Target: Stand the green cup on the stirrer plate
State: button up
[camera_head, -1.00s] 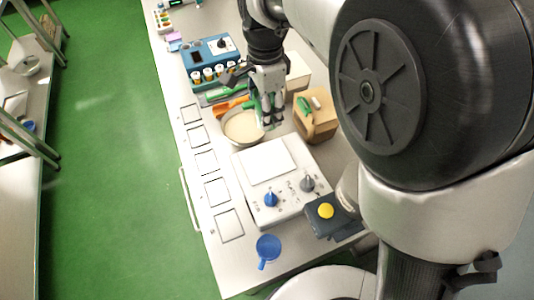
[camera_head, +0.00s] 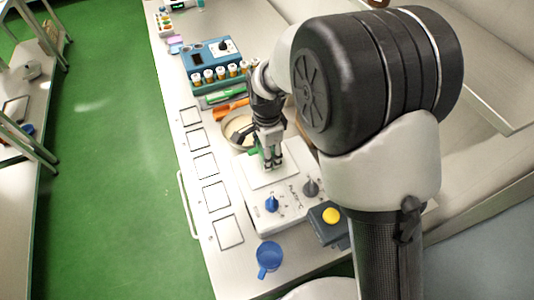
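The stirrer plate (camera_head: 287,173) is the white square top of a white device with a blue knob and a grey knob. My gripper (camera_head: 272,164) points down over the back part of this plate. The green cup (camera_head: 253,152) shows only as a small green part at the left of my fingers. My gripper hides the rest of it. It appears held between the fingers. I cannot tell whether the cup touches the plate.
A blue cup (camera_head: 268,257) stands near the front end of the table. A dark box with a yellow button (camera_head: 331,215) sits right of the device. A pale bowl (camera_head: 236,124), partly hidden, and a blue rack with vials (camera_head: 212,58) are behind. Outlined squares (camera_head: 228,230) line the left edge.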

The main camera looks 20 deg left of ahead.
jog(key=shift+f, duration=0.25)
jog(key=shift+f, duration=0.15)
jog(key=o, duration=1.2)
notch_tip(320, 180, up, 12)
jog(key=p, duration=0.2)
jog(key=shift+r+p, duration=0.25)
jog(key=shift+p, duration=0.05)
